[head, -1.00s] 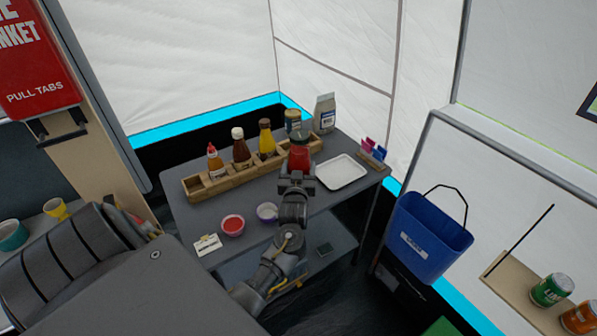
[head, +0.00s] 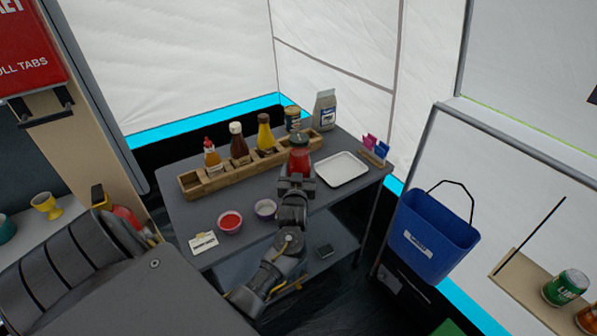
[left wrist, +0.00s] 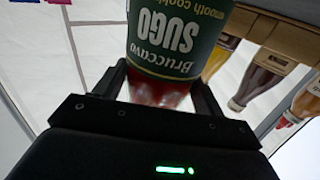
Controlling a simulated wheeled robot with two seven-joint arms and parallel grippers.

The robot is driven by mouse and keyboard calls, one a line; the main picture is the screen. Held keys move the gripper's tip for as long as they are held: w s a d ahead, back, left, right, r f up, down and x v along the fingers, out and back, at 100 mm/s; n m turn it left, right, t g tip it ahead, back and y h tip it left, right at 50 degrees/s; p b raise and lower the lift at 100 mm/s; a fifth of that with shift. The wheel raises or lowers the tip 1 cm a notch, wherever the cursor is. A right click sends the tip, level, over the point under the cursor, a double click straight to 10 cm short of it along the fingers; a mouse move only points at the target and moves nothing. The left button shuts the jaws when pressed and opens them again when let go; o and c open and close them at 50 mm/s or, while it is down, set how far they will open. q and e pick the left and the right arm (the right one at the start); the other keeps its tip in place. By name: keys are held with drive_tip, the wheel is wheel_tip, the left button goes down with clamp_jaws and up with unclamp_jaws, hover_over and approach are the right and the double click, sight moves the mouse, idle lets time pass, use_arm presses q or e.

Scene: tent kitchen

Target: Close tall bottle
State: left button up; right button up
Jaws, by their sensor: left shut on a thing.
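My left gripper (head: 297,180) is shut on a red sauce bottle (head: 299,155) at the front of the wooden rack on the grey table. In the left wrist view the bottle (left wrist: 180,40) has a dark green label reading "SUGO", upside down in the picture. The fingers (left wrist: 160,92) sit on either side of its red part. I cannot tell whether the bottle has a cap on. Other bottles stand in the rack: one with a red cap (head: 212,155), a dark brown one (head: 239,146) and a yellow one (head: 265,136). My right gripper is not in view.
The wooden rack (head: 192,186) runs along the table's back. A white tray (head: 342,169) lies to the right, with a holder of coloured packets (head: 376,147) beyond it. A red bowl (head: 230,222) and a pale bowl (head: 265,209) stand in front. A blue bin (head: 433,238) hangs at the right.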

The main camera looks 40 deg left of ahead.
use_arm(q)
drive_tip(key=o, duration=1.9)
drive_tip(key=b+v, duration=0.1)
drive_tip(key=v, duration=1.1)
drive_tip(key=shift+s, duration=0.1)
